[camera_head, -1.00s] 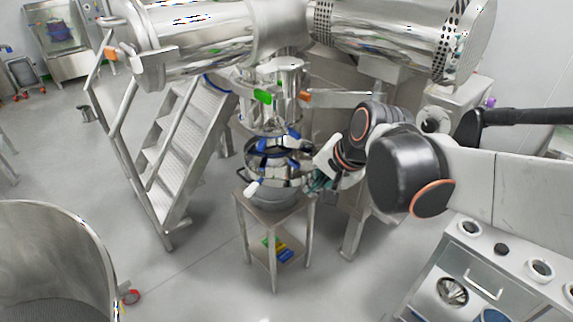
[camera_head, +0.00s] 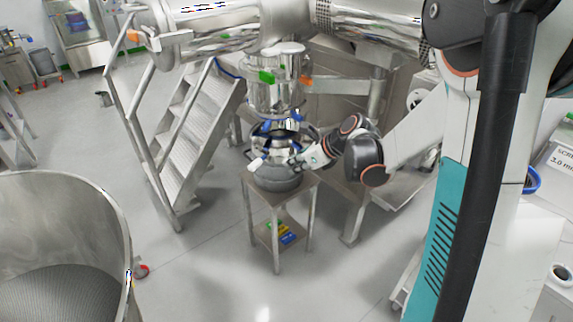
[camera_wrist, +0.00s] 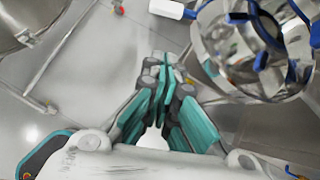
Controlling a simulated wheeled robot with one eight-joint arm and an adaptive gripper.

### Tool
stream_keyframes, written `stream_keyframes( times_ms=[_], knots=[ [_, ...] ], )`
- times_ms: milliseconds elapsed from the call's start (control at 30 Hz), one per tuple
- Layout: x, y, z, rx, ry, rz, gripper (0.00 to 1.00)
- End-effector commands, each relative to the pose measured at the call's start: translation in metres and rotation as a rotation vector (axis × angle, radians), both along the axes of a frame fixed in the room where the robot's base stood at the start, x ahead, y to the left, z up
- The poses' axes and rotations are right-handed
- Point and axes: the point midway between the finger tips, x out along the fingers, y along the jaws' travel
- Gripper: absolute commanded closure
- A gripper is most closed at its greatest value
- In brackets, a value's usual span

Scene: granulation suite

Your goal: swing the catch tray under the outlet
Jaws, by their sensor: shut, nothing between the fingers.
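The outlet (camera_head: 275,95) is a steel cylinder with a green tag under the large horizontal drum. Below it is a round, shiny steel part with blue fittings (camera_head: 283,133), and a white-ended handle (camera_head: 258,163) sticks out at its front left. A grey round pan (camera_head: 276,180) is just below. I cannot tell which of these is the catch tray. The steel part also shows at upper right in the wrist view (camera_wrist: 205,45), with the white handle (camera_wrist: 172,8). My gripper (camera_wrist: 165,75) has teal pads, shut and empty. In the head view my gripper (camera_head: 300,162) is right of the handle, close to the pan.
A small steel stand (camera_head: 308,192) bears the pan, with green, yellow and blue items on its lower shelf. Steel steps (camera_head: 190,125) stand to the left. A large open steel bin (camera_head: 105,205) fills the lower left. Floor (camera_head: 215,270) between bin and stand is clear.

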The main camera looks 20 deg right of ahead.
Motion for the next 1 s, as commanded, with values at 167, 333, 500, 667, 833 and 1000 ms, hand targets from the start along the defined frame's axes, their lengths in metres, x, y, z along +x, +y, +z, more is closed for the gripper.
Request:
stream_keyframes(
  times_ms=[167, 333, 500, 667, 833, 1000],
  knots=[
    [0.021, 0.016, -0.028, -0.001, 0.0, 0.005, 1.0],
    [0.04, 0.03, -0.051, -0.002, 0.0, 0.005, 1.0],
    [0.06, 0.045, -0.058, -0.002, -0.002, 0.006, 1.0],
    [0.073, 0.054, -0.057, -0.002, 0.0, 0.005, 1.0],
    [0.078, 0.057, -0.056, -0.003, -0.001, 0.003, 1.0],
    [0.078, 0.057, -0.056, -0.003, -0.001, 0.003, 1.0]
  ],
)
